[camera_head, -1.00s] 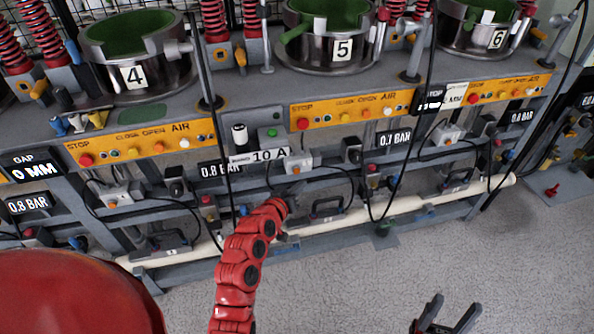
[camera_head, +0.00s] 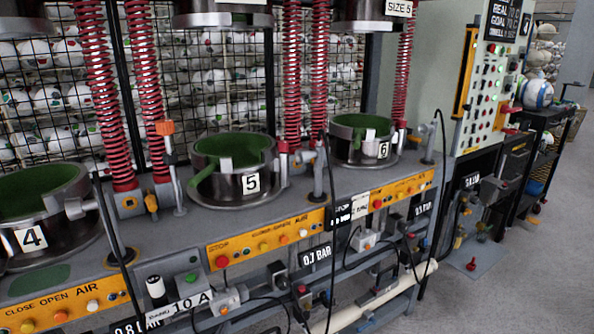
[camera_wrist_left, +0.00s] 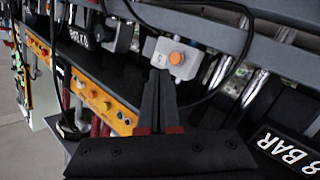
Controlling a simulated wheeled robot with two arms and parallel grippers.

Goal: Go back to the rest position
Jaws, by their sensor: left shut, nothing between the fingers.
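My left gripper (camera_wrist_left: 160,75) shows in the left wrist view. Its two dark fingers are together, with nothing between them. The fingertips appear just below a small grey box with an orange button (camera_wrist_left: 176,57); I cannot tell whether they touch it. In the head view I cannot make out my left gripper or arm clearly, and my right gripper is out of view.
Press stations 4 (camera_head: 31,239), 5 (camera_head: 250,184) and 6 (camera_head: 383,150) line the bench. Yellow button panels (camera_head: 265,240) run along its front, with hanging black cables. A control cabinet (camera_head: 492,90) stands right. Grey floor (camera_head: 520,270) is clear at lower right.

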